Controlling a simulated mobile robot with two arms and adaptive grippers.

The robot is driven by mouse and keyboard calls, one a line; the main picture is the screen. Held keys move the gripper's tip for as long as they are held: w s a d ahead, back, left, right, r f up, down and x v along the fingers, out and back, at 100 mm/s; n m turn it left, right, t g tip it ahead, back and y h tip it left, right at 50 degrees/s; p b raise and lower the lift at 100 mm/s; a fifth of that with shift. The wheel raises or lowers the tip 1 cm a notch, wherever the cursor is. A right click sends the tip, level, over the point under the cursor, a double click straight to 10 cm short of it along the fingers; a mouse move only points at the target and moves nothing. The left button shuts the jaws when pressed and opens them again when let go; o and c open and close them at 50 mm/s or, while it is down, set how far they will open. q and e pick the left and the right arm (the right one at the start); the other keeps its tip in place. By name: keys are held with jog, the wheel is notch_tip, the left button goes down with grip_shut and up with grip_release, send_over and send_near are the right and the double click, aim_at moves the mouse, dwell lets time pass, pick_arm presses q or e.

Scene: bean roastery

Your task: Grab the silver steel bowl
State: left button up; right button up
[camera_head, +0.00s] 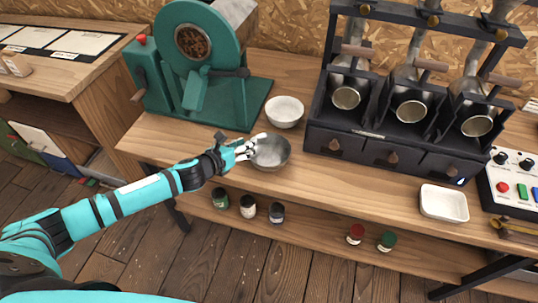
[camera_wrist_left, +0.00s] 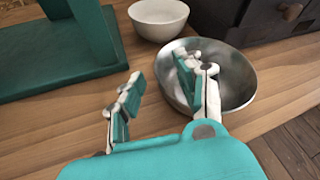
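The silver steel bowl (camera_head: 271,153) stands upright on the wooden counter, near its front edge. In the left wrist view the steel bowl (camera_wrist_left: 236,88) shows its shiny inside and looks empty. My left gripper (camera_head: 247,146) reaches in from the left to the bowl's left rim. In the left wrist view my left gripper (camera_wrist_left: 158,88) is open. One finger is over the inside of the bowl and the other is outside it, with the near rim lying between them. I cannot tell whether either finger touches the rim. My right gripper is not in view.
A white bowl (camera_head: 285,111) stands just behind the steel bowl. A green grinder (camera_head: 192,70) is at the back left. A dark rack with drawers (camera_head: 396,155) is to the right. A white tray (camera_head: 443,203) lies further right. Several jars (camera_head: 248,206) stand on the lower shelf.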

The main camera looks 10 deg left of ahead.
aim_at(269, 155)
pick_arm(q)
jog(key=x, duration=0.5)
jog(key=shift+a+f+p, duration=0.1)
jog(key=shift+p, duration=0.25)
jog(key=shift+s, duration=0.1)
grip_shut()
